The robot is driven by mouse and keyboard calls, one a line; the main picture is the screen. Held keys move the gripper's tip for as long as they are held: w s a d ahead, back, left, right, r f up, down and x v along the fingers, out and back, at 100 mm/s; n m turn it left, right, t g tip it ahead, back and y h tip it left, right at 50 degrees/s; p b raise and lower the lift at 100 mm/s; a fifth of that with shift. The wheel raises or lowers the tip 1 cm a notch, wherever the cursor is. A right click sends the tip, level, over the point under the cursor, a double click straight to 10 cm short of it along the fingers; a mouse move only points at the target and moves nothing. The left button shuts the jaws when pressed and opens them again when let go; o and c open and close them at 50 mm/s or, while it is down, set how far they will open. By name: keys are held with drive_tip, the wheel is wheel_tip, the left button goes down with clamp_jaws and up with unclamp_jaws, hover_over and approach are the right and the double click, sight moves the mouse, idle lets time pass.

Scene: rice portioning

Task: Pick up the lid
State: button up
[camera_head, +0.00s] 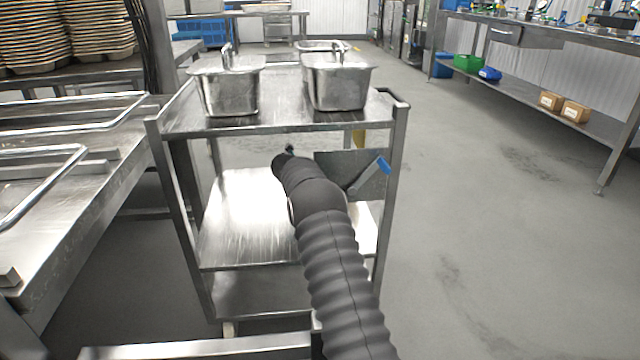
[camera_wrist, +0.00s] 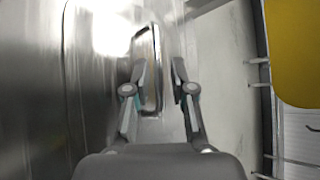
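In the wrist view my gripper (camera_wrist: 159,66) is open, its two fingers apart. A narrow metal loop or rim (camera_wrist: 149,68) stands between the fingers, close to the left one; whether they touch is unclear. I cannot tell whether it is a lid or a lid's handle. In the head view, two metal containers, left (camera_head: 230,95) and right (camera_head: 338,88), stand on the cart's top, with upright handle-like pieces above them. A third metal rim (camera_head: 318,46) shows behind. My gripper is not clearly visible in the head view; my black arm reaches toward the cart.
The steel cart (camera_head: 180,128) has lower shelves (camera_head: 240,220) and a grey side panel (camera_head: 365,175) with a blue-ended piece. A steel table (camera_head: 60,235) stands close on the left. The floor (camera_head: 480,210) on the right is open. A yellow object (camera_wrist: 295,50) fills the wrist view's upper right.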

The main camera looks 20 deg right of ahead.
drive_tip(key=shift+w+f, duration=0.35)
drive_tip(key=shift+w, duration=0.1)
drive_tip(key=shift+s+d+r, duration=0.1)
drive_tip(key=shift+d, duration=0.2)
clamp_jaws()
